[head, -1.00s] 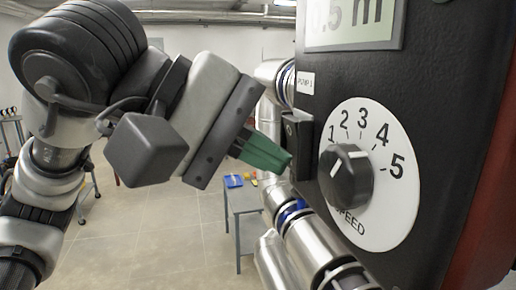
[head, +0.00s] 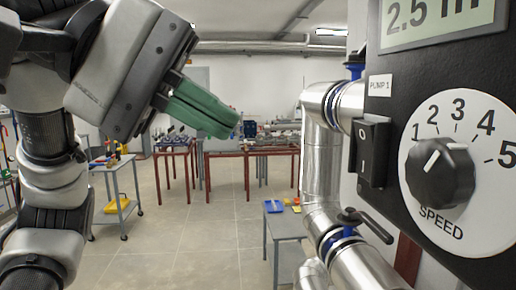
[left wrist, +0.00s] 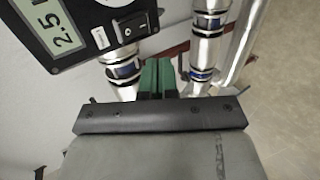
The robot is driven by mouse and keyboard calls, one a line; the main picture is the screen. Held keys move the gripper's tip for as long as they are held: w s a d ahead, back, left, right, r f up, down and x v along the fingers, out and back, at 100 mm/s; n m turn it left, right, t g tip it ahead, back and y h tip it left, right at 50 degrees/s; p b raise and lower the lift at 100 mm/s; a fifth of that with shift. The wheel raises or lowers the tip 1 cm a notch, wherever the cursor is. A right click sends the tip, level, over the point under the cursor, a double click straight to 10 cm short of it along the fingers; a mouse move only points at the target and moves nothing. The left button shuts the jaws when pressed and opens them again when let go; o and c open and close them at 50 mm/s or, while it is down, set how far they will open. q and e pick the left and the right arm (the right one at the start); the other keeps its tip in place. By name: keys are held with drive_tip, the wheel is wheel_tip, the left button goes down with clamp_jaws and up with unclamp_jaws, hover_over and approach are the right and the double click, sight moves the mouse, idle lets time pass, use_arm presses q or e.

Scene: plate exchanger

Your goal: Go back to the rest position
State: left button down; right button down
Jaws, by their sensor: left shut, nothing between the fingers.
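My left gripper (head: 205,108) has green fingers that are closed together with nothing between them. It hangs in the air at the upper left in the head view, apart from the pump control box (head: 385,60). In the left wrist view the green fingers (left wrist: 158,75) point toward the pipes below the box. The box carries a black switch (head: 371,152), a black speed knob (head: 440,172) whose mark lies between 1 and 2, and a display (head: 438,18) reading 2.5. My right gripper is not in view.
Steel pipes (head: 322,150) with blue joints run beside and below the box. A small grey table (head: 288,228) stands beyond them. A grey cart (head: 118,207) stands at the left, and red-framed tables (head: 250,152) stand farther back. The tiled floor between is clear.

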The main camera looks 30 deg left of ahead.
use_arm(q)
drive_tip(key=shift+v, duration=0.9)
drive_tip(key=shift+a+f, duration=0.15)
